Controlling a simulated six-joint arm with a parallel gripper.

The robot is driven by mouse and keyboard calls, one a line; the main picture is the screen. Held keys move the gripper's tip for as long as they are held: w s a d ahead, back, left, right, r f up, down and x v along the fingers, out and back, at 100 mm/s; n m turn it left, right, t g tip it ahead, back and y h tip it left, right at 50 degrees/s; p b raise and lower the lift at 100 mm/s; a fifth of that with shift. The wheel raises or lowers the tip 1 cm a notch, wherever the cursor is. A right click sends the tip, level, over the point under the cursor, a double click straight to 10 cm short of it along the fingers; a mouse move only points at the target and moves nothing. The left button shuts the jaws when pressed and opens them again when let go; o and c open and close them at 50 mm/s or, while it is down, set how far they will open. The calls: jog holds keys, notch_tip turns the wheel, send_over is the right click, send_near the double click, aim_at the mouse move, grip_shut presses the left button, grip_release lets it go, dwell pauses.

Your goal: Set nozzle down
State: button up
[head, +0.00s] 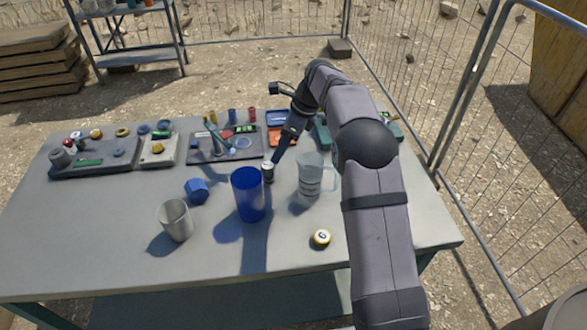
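My gripper (276,159) points down over the middle of the table (110,235), behind the tall blue cup (249,195) and left of the clear jug (309,178). A small grey and dark cylindrical piece (268,172) is right at its tip. It may be the nozzle, but it is too small to be sure. I cannot tell whether the fingers are closed on it or whether it touches the table. The fingers are too small and dark to read.
A grey cup (175,220), a blue faceted block (197,190) and a yellow-and-white ball (320,238) stand towards the front. Trays with small parts (95,168) line the back. The front left table area is clear. Wire fencing (450,130) stands beyond the right edge.

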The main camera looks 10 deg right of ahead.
jog(key=s+d+f+n+h, duration=0.1)
jog(key=s+d+n, duration=0.1)
jog(key=s+n, duration=0.5)
jog(key=s+d+f+n+g+h, duration=0.1)
jog(key=s+n, duration=0.7)
jog(key=s, duration=0.9)
jog(key=s+d+f+n+h, duration=0.2)
jog(key=s+n, duration=0.5)
jog(key=s, duration=0.5)
jog(key=d+f, duration=0.1)
jog(key=d, duration=0.1)
jog(key=shift+d+g, duration=0.3)
jog(key=shift+d, duration=0.1)
jog(key=shift+s, duration=0.1)
